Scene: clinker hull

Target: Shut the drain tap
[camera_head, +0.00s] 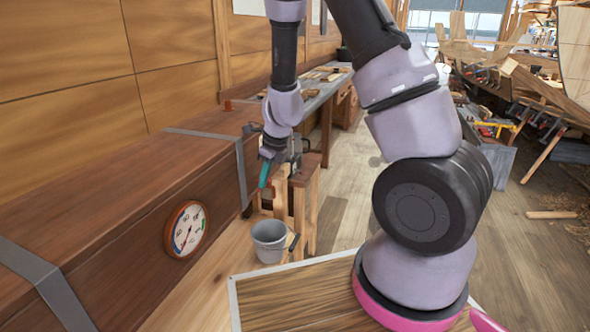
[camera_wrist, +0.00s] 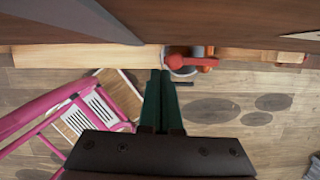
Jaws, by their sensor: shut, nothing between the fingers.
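The drain tap (camera_wrist: 190,61), with a red lever lying across the picture, shows in the wrist view just under the edge of a long wooden box. My gripper (camera_wrist: 161,74) is shut and empty, with its dark green fingertips just left of the lever's rounded end. I cannot tell whether they touch it. In the head view my gripper (camera_head: 264,176) hangs beside the box's front face, teal fingers pointing down. The tap is not clear there, being small and close to the gripper.
The long wooden box (camera_head: 130,215) has metal straps and a round gauge (camera_head: 186,229). A grey bucket (camera_head: 270,241) stands below my gripper, in front of a wooden trestle (camera_head: 304,205). A bench (camera_head: 322,90) stands behind. Open floor (camera_head: 345,200) lies to the right.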

